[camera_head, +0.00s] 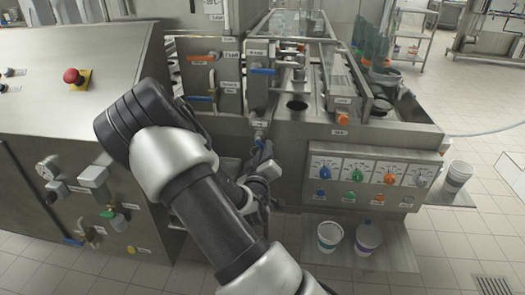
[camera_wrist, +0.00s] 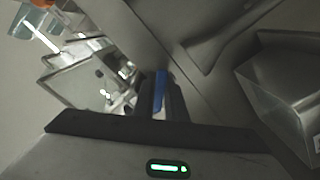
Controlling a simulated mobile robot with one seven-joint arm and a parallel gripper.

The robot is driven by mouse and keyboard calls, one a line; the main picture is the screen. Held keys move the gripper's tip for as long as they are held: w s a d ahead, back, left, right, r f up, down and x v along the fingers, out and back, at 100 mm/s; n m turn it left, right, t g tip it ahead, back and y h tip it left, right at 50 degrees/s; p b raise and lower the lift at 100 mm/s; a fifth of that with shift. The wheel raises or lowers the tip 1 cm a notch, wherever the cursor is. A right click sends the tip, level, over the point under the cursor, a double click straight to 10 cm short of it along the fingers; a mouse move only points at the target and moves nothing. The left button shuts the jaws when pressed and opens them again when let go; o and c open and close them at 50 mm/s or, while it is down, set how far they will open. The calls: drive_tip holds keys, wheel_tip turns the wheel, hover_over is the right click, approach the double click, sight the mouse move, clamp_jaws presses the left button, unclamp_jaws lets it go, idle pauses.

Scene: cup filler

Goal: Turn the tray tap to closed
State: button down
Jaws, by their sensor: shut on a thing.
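A blue tap handle (camera_wrist: 159,92) is between the two dark fingers of my gripper (camera_wrist: 161,98) in the wrist view. My gripper is shut on this handle. In the head view my gripper (camera_head: 262,148) is at the front of the steel machine, low down beside the left end of its dial panel. A small bit of blue handle (camera_head: 259,139) shows at its tip there. My arm and the fingers hide most of the tap's body. The tap's label is too small to read.
Other taps sit close by: an orange handle (camera_head: 202,58) and a blue handle (camera_head: 263,71) above. A dial panel (camera_head: 370,170) is to the right. A red emergency button (camera_head: 72,76) is at left.

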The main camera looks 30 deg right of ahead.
drive_tip(key=n, duration=0.3)
drive_tip(key=r+n+p, duration=0.1)
drive_tip(key=shift+s+d+r+n, duration=0.1)
drive_tip(key=shift+s+d+n, duration=0.2)
drive_tip(key=shift+n, duration=0.1)
drive_tip(key=shift+d+r+n+p, duration=0.1)
drive_tip(key=shift+r+n+p, duration=0.2)
drive_tip(key=shift+n, duration=0.55)
drive_tip(key=shift+r+n+p, duration=0.15)
drive_tip(key=shift+n+p, duration=0.15)
drive_tip(key=shift+n, duration=0.5)
drive_tip(key=shift+d+r+n+p, duration=0.1)
drive_tip(key=shift+r+n+p, duration=0.2)
drive_tip(key=shift+n, duration=0.55)
drive_tip(key=c, duration=1.8)
unclamp_jaws()
